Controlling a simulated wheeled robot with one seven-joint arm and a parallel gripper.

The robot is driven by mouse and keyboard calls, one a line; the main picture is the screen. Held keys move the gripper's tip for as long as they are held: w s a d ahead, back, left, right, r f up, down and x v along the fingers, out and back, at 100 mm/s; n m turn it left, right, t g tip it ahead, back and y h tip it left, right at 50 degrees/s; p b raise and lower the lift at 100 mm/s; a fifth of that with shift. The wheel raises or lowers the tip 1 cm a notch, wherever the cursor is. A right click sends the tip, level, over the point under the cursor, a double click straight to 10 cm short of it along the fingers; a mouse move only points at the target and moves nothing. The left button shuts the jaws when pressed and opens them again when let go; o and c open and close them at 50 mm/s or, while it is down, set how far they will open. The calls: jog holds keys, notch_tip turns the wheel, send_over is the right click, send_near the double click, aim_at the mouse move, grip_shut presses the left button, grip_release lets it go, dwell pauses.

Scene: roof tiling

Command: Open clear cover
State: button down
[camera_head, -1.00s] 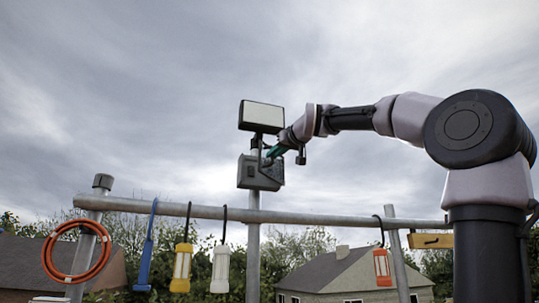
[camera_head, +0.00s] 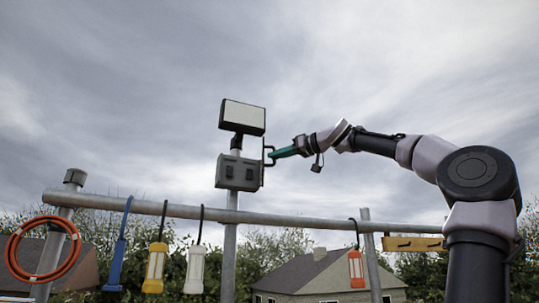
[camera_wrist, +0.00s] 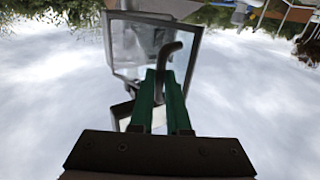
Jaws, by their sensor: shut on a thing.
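The grey switch box (camera_head: 223,174) is on a metal post below a floodlight, and its front with two dark switches shows uncovered. The clear cover stands out at the box's right side, seen nearly edge-on, with its dark handle (camera_head: 268,149) on its outer side. In the wrist view the clear cover (camera_wrist: 190,35) is a see-through pane with a grey frame, and the bent handle (camera_wrist: 163,62) runs between my fingers. My gripper (camera_head: 272,156) has green fingers, shut on the handle; they also show in the wrist view (camera_wrist: 166,88).
The floodlight (camera_head: 243,116) sits just above the box. A horizontal rail (camera_head: 300,221) runs below, with an orange hose coil (camera_head: 42,248), a blue tool (camera_head: 117,262) and several lamps hanging from it. Open sky surrounds my arm.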

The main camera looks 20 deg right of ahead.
jog(key=shift+w+d, duration=0.15)
jog(key=shift+d, duration=0.95)
jog(key=shift+w+d, duration=0.15)
jog(key=shift+d, duration=0.9)
jog(key=shift+f, duration=0.1)
jog(key=c, duration=0.9)
grip_release()
jog(key=shift+w, duration=0.15)
jog(key=v, duration=1.1)
jog(key=shift+w, duration=0.1)
